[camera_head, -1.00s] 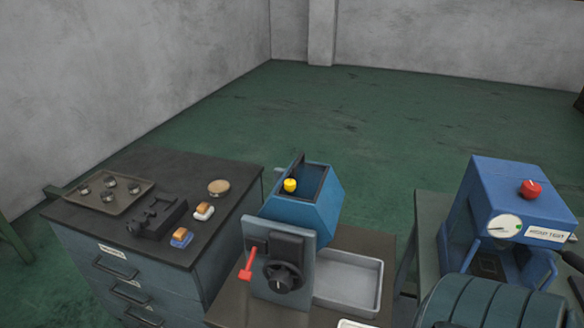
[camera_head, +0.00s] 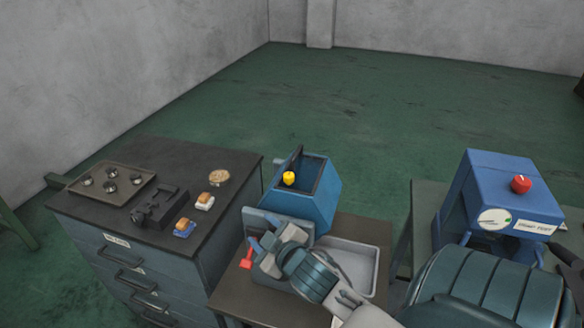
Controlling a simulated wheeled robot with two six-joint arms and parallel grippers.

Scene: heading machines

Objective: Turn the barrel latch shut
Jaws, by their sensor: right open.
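A blue faceted barrel (camera_head: 318,208) stands in the middle, its top open and a dark flap raised at its left. A yellow knob (camera_head: 289,179) sits at the barrel's left rim; I cannot tell for sure whether this is the latch. A grey front plate (camera_head: 252,217) stands before the barrel, with a red lever (camera_head: 246,259) at its lower left. My right gripper (camera_head: 262,243) is open in front of this plate, just right of the red lever. It hides the black hand knob; contact cannot be told. My left gripper is out of view.
A grey tray (camera_head: 362,262) lies beside the barrel. A blue machine with a dial and red knob (camera_head: 490,180) stands at right.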

